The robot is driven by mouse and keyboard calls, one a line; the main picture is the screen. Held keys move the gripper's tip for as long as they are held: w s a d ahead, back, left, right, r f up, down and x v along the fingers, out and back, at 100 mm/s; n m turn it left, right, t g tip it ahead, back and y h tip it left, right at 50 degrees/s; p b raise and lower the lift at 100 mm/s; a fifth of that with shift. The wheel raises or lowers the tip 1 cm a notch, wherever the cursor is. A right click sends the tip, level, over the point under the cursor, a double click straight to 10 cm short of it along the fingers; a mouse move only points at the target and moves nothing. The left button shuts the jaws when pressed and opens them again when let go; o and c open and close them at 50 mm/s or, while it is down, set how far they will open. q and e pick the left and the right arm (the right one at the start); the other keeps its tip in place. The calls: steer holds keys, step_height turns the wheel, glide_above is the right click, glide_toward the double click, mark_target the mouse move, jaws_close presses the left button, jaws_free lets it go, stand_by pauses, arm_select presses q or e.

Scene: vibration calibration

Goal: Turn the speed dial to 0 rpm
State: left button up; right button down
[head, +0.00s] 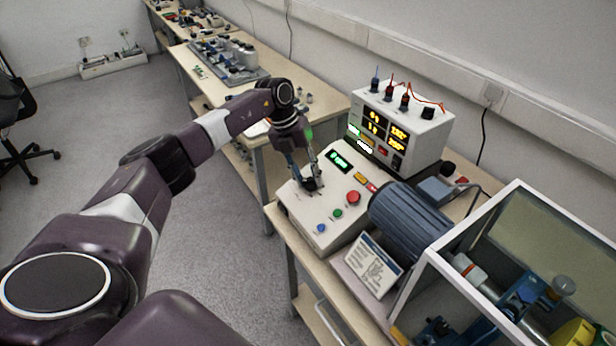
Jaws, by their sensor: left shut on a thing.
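The white control box (335,221) sits on the near bench, with a sloped top panel. My left gripper (312,183) reaches down onto the upper left of this panel, its fingers closed around the dark speed dial. The fingers hide most of the dial, so its pointer and marks cannot be read. A small display (340,161) with green characters is just right of the fingers; its text is too small to read surely. A red button (353,198), a green button (337,213) and a blue button (321,228) are on the panel. My right gripper is out of view.
A white instrument (420,135) with lit orange displays and cables stands behind the control box. A blue ribbed motor (408,215) is close on the right, with an instruction card (366,264) before it. A framed clear enclosure (500,270) is further right.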

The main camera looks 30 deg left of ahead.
arm_select(q)
steer(key=o, duration=1.2)
steer(key=shift+r, duration=0.1)
steer(key=shift+c, duration=0.2)
steer(key=v, duration=1.2)
steer(key=shift+s, duration=0.1)
